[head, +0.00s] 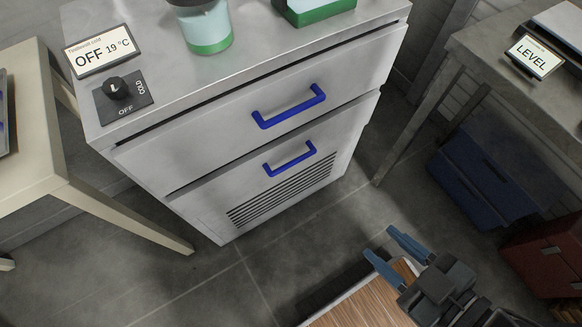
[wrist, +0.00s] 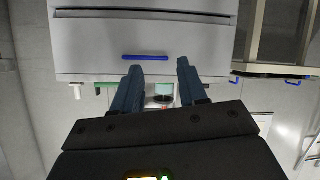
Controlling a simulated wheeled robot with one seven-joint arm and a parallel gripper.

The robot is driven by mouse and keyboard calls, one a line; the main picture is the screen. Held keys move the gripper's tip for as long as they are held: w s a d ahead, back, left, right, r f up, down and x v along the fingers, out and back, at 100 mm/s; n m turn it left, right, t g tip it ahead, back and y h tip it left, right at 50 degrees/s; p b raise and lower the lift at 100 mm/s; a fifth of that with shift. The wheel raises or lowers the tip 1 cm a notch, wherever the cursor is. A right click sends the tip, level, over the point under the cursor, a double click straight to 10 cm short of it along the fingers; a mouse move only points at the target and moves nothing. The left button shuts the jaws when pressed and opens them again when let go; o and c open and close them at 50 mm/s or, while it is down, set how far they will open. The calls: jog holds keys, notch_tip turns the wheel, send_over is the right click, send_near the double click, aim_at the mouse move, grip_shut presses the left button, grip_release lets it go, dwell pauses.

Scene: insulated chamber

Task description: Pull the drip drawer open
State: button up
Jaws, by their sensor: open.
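A grey metal cabinet (head: 150,165) has two fronts, each with a blue bar handle. The upper drawer front (head: 215,130) carries the upper handle (head: 289,106). The lower front (head: 205,195) carries the lower handle (head: 290,158) above a slotted grille (head: 280,190). Both fronts look shut; no label shows which is the drip drawer. My gripper (head: 378,243) is open and empty, low at the right and apart from the cabinet. In the wrist view, one blue handle (wrist: 145,57) shows beyond the open fingertips of my gripper (wrist: 160,66), not touching them; which handle it is, I cannot tell.
On the cabinet top stand a green-based jar (head: 207,30), a knob panel (head: 123,97) and an OFF 19 °C display (head: 98,52). A cream table (head: 35,130) is at left, a grey table (head: 480,45) at right. Blue (head: 475,180) and red (head: 545,250) boxes are at right.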

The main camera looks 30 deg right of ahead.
jog(key=w+a+f+n+g+h+b, duration=0.1)
jog(key=w+f+n+g+h+b, duration=0.3)
jog(key=f, duration=0.8)
jog(key=w+a+f+n+t+b, duration=0.1)
jog(key=w+f+n+b, duration=0.1)
jog(key=w+f+b, duration=0.65)
jog(key=w+a+f+n+t+h+b, duration=0.1)
jog(key=w+a+f+h+b, duration=0.15)
jog(key=w+h+b, duration=0.6)
jog(key=w+a+p+x, duration=0.1)
jog(key=w+x, duration=0.1)
jog(key=x, duration=0.8)
jog(key=shift+w+r, duration=0.15)
jog(key=shift+r, duration=0.1)
jog(key=shift+a, duration=0.1)
jog(key=shift+c, duration=0.3)
grip_shut()
